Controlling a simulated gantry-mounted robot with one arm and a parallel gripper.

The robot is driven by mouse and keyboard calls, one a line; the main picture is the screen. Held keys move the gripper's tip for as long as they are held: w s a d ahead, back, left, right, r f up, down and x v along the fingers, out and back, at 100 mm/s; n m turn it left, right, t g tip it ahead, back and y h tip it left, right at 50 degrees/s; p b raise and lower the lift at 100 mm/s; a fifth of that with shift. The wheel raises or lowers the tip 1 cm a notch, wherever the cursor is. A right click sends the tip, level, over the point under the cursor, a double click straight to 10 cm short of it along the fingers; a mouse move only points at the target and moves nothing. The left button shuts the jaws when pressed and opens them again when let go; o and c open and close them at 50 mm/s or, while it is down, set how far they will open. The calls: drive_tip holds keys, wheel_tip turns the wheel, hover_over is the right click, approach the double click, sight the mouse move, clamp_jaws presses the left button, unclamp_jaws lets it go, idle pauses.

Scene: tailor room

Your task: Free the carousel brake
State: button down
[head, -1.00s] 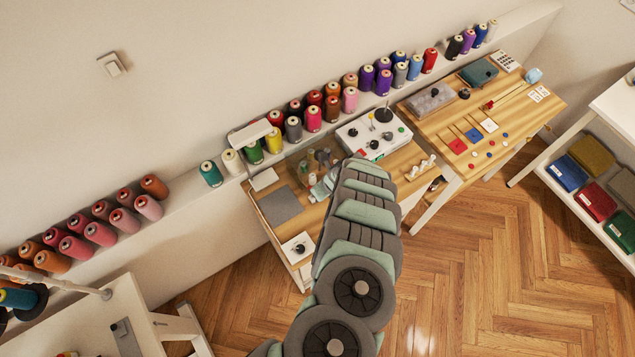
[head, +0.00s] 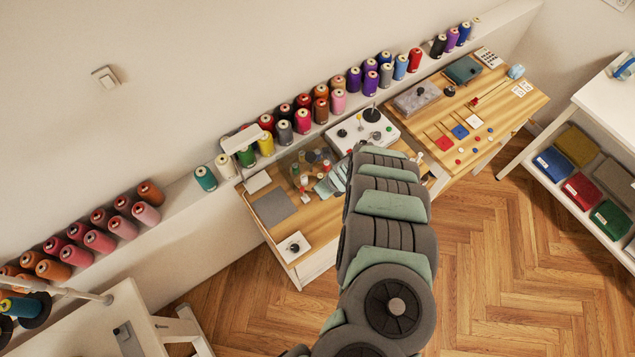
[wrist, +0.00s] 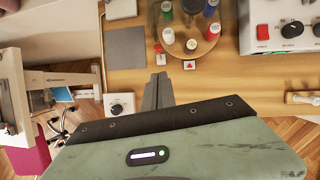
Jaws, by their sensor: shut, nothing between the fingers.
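A round carousel (wrist: 212,42) carries several small spools, among them green, white and red ones. It stands at the back of the wooden table; in the head view it (head: 312,168) is partly behind my gripper (head: 328,186).
A white box with a black knob (wrist: 120,106) is at the front left. A grey mat (wrist: 126,47) lies behind it. A white control box (wrist: 287,28) with a red button and dials stands to the right. White pegs (wrist: 302,98) are at the right edge. Thread cones line the back ledge.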

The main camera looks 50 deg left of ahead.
drive_tip(key=shift+a+v, duration=0.15)
drive_tip(key=shift+v, duration=0.7)
drive_tip(key=shift+a+v, duration=0.15)
drive_tip(key=shift+v, duration=0.7)
drive_tip(key=shift+r, duration=0.1)
